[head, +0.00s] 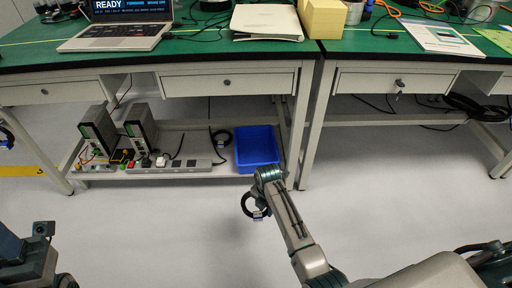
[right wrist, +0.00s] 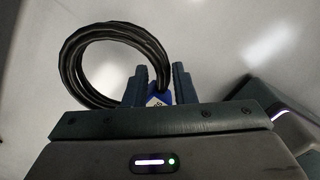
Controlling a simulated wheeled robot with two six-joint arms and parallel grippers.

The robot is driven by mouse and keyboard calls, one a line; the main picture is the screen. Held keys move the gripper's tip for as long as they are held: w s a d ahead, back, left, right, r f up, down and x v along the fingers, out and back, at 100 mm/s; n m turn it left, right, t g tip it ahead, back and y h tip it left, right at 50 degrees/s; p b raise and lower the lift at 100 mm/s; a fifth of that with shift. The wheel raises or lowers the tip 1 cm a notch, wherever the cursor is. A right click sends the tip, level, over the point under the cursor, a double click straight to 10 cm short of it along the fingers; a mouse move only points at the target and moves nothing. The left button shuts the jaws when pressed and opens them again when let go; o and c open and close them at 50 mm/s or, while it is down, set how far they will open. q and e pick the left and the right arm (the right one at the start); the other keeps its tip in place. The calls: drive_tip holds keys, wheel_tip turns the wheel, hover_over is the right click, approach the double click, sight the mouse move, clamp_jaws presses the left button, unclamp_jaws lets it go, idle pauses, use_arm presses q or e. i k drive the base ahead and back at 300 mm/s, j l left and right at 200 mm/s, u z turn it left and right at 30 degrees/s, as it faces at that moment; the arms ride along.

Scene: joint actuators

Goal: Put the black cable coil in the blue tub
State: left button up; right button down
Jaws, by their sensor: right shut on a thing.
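The black cable coil (head: 247,206) hangs at the end of my right arm, in front of the low shelf. In the right wrist view the coil (right wrist: 66,68) is a loop of several strands with a blue label. My right gripper (right wrist: 158,76) is shut on the coil at that blue label. It also shows in the head view (head: 262,213), where the forearm partly hides it. The blue tub (head: 257,165) stands on the low shelf under the left bench, beyond the gripper, and looks empty. My left gripper's fingers are not visible.
The low shelf (head: 185,172) also carries two dark devices (head: 97,130), a power strip (head: 185,163) and a loose black cable (head: 221,138) left of the tub. A bench leg (head: 310,135) stands right of the tub. The bench drawers (head: 228,81) overhang the shelf. The floor (head: 160,230) is clear.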

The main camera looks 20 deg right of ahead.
sight(256, 155)
drive_tip(key=i+l, duration=0.2)
drive_tip(key=i, duration=0.2)
drive_tip(key=i+l, duration=0.2)
drive_tip(key=i, duration=0.2)
drive_tip(key=i+l, duration=0.25)
drive_tip(key=i, duration=0.15)
